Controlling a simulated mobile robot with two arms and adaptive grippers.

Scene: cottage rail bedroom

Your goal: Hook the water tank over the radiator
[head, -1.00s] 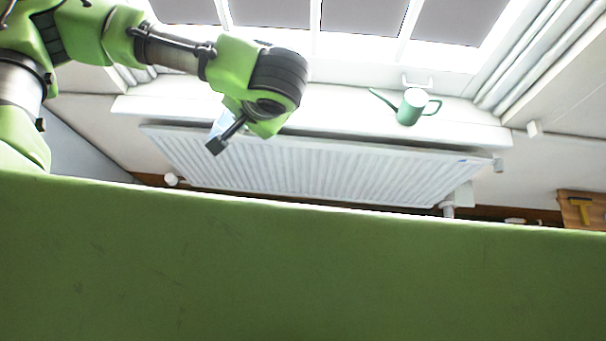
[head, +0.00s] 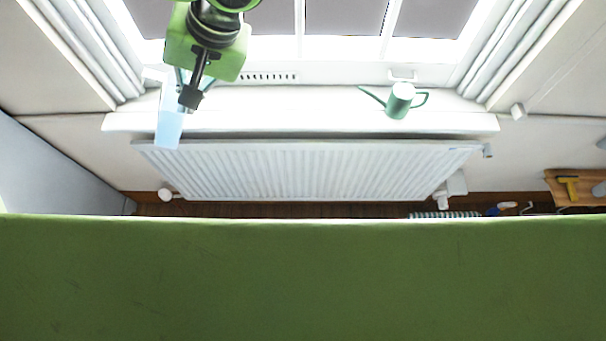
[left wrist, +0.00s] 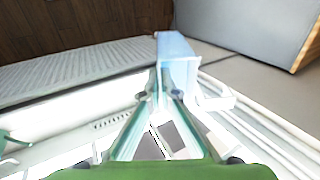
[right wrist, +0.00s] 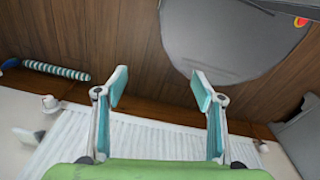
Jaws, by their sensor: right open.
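The water tank (head: 169,122) is a narrow, pale blue, translucent box. In the head view it hangs upright from my left gripper (head: 188,97), in front of the sill's left end and above the radiator's left end. In the left wrist view the fingers (left wrist: 160,88) close in on the tank (left wrist: 178,62); their exact contact is hard to see. The white ribbed radiator (head: 310,170) is below the sill. It also shows in the left wrist view (left wrist: 75,78), beside the tank. My right gripper (right wrist: 160,88) is open and empty, with the radiator (right wrist: 135,138) below it in that picture.
A green watering can (head: 400,101) stands on the right part of the white windowsill (head: 300,121). A striped roll (right wrist: 55,69) lies on the wooden floor. A wooden box with a yellow-handled tool (head: 567,187) is at the far right. The radiator's top edge looks clear.

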